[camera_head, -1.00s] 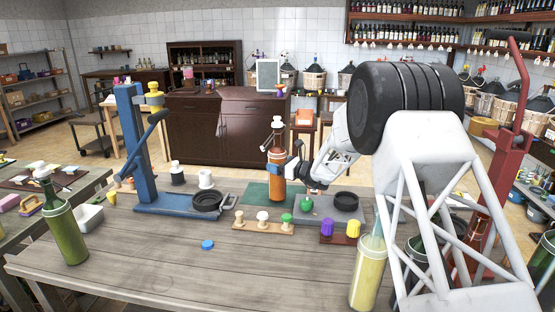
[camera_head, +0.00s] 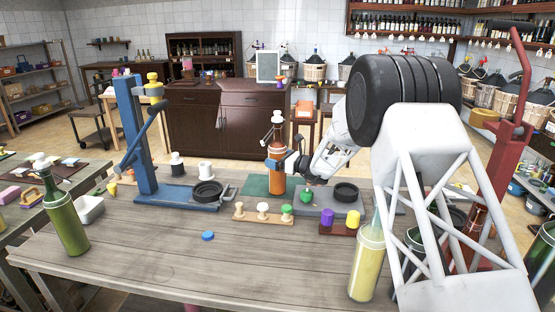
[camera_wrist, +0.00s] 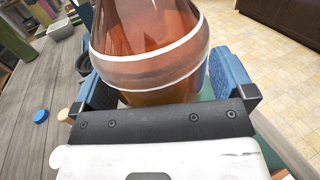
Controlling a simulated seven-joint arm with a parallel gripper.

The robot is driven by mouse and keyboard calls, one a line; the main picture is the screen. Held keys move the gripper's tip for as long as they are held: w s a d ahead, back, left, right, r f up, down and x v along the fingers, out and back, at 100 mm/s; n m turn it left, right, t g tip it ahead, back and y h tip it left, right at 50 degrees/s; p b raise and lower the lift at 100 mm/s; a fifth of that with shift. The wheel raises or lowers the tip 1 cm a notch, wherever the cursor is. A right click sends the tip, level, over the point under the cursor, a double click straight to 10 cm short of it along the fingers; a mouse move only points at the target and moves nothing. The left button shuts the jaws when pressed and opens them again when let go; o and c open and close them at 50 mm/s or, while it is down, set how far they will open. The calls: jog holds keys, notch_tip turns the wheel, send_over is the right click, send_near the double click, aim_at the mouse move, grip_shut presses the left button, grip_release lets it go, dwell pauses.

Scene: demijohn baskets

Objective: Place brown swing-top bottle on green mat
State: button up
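The brown swing-top bottle (camera_head: 276,178) is upright, with a white-and-metal stopper at its top. It is over the right part of the green mat (camera_head: 253,184), and its base appears to be at the mat; a small gap cannot be ruled out. My gripper (camera_head: 284,163) reaches it from the right at mid-height. In the wrist view, the blue fingers of my gripper (camera_wrist: 163,80) lie on both sides of the brown bottle (camera_wrist: 150,55), closed around it. The bottle's base is hidden there, and a bit of green mat (camera_wrist: 268,150) shows at the right.
A blue bench press (camera_head: 140,140) stands left of the mat. A wooden strip with knobbed stoppers (camera_head: 263,215) lies in front. A grey base with a black ring (camera_head: 345,193) is at right. A blue cap (camera_head: 208,236) lies on the clear front table. A green bottle (camera_head: 66,220) stands left.

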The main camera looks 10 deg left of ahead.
jog(key=shift+r, duration=0.15)
jog(key=v, duration=1.2)
jog(key=shift+r, duration=0.1)
dwell(0.6)
jog(key=s+d+r+n+g+h, duration=0.3)
jog(key=s+r+n, duration=0.45)
jog(key=s, duration=0.65)
jog(key=s+d+r+n+g+h, duration=0.2)
jog(key=s+d+r+n+h, duration=0.15)
jog(key=s+r, duration=0.9)
jog(key=s+d+n+t+h, duration=0.1)
jog(key=s+d+n+h, duration=0.3)
jog(key=s, duration=0.8)
jog(key=s+d+n+t+h, duration=0.1)
jog(key=s+d+n+h, duration=0.4)
jog(key=s, duration=0.8)
jog(key=s+d+n+t+h, duration=0.1)
jog(key=s+d+n+t, duration=0.15)
jog(key=s+d, duration=0.65)
notch_tip(320, 180, down, 10)
jog(key=s+a+g, duration=0.1)
jog(key=a+g, duration=0.1)
jog(key=g, duration=0.2)
jog(key=shift+s, duration=0.4)
